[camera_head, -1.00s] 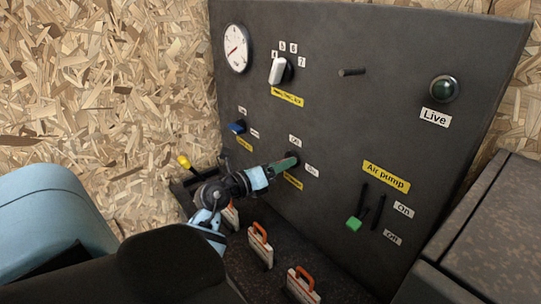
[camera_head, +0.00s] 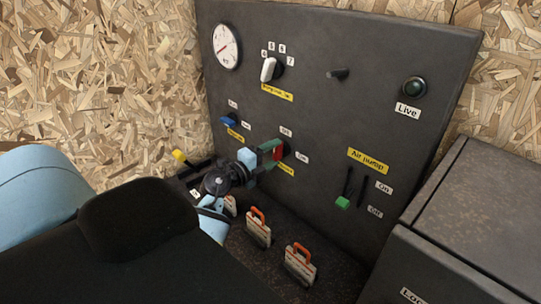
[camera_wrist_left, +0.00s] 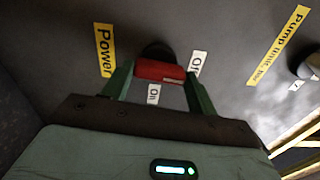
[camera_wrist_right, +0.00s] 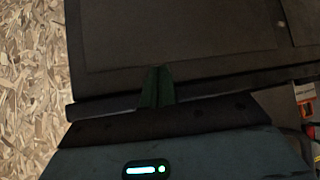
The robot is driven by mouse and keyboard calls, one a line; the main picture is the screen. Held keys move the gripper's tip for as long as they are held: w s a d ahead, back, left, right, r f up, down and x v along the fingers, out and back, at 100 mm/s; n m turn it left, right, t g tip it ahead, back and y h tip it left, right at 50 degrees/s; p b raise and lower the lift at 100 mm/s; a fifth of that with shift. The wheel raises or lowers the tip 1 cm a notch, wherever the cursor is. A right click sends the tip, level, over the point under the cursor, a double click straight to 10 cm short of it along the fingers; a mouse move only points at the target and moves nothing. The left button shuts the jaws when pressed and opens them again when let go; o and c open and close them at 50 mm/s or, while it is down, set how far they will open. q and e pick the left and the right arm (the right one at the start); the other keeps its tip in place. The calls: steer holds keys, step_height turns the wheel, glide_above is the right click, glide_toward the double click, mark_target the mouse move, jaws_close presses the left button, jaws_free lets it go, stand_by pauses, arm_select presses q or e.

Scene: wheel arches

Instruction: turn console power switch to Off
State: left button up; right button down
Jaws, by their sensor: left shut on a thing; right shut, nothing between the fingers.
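The red power switch knob (camera_wrist_left: 160,71) sits on the dark console panel, beside a yellow "Power" label (camera_wrist_left: 105,50). Two small white labels flank it: one (camera_wrist_left: 153,94) just below the knob and one (camera_wrist_left: 197,63) to its right in the left wrist view. The knob also shows in the head view (camera_head: 279,153). My left gripper (camera_wrist_left: 158,75) is shut on the knob, with a green finger at each end of it. It reaches the panel from the lower left in the head view (camera_head: 270,150). My right gripper (camera_wrist_right: 157,87) is shut and empty, seen only in its wrist view.
The panel also carries a gauge (camera_head: 227,46), a white rotary knob (camera_head: 269,69), a blue switch (camera_head: 229,119), a green-handled air pump slider (camera_head: 343,203) and a "Live" lamp (camera_head: 414,87). Orange-handled cases (camera_head: 259,230) stand below. A dark cabinet (camera_head: 450,230) stands at right.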

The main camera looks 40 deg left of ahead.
arm_select(q)
steer(key=shift+n, duration=0.6)
steer(key=o, duration=1)
steer(key=shift+s, duration=0.1)
steer(key=s, duration=0.7)
steer(key=shift+s+a+b, duration=0.3)
steer(key=shift+a+b, duration=0.05)
